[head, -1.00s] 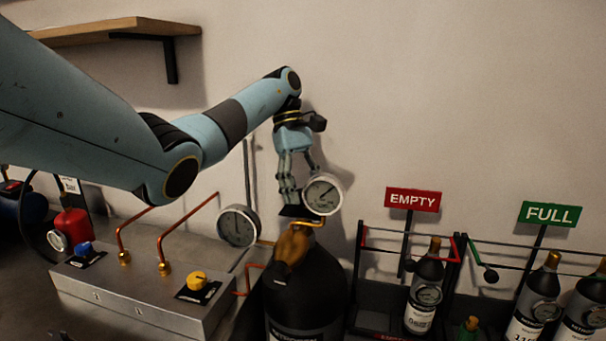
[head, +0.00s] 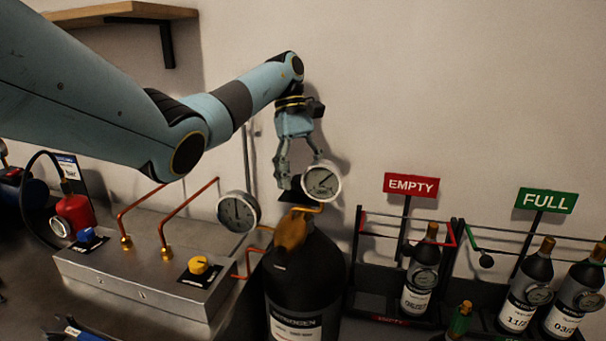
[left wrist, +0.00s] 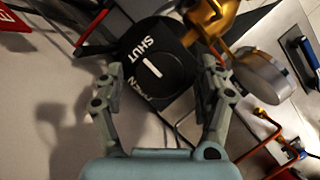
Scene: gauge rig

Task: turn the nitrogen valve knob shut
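The nitrogen valve knob (left wrist: 172,68) is a black disc with a white line, and the words SHUT and OPEN show beside the line in the left wrist view. In the head view its dark edge (head: 290,197) shows above the black nitrogen cylinder (head: 305,268), partly hidden by my fingers and a gauge. My left gripper (head: 298,178) points down over the knob. In the left wrist view the left gripper (left wrist: 160,78) has its fingers apart, one on each side of the knob; firm contact cannot be told. My right gripper is not in view.
A round gauge (head: 321,182) stands close beside my left fingers, and another gauge (head: 238,212) is left of the cylinder. A metal box (head: 135,285) carries a yellow knob (head: 199,265) and copper pipes. Bottle racks stand right under EMPTY (head: 411,185) and FULL (head: 546,200) signs.

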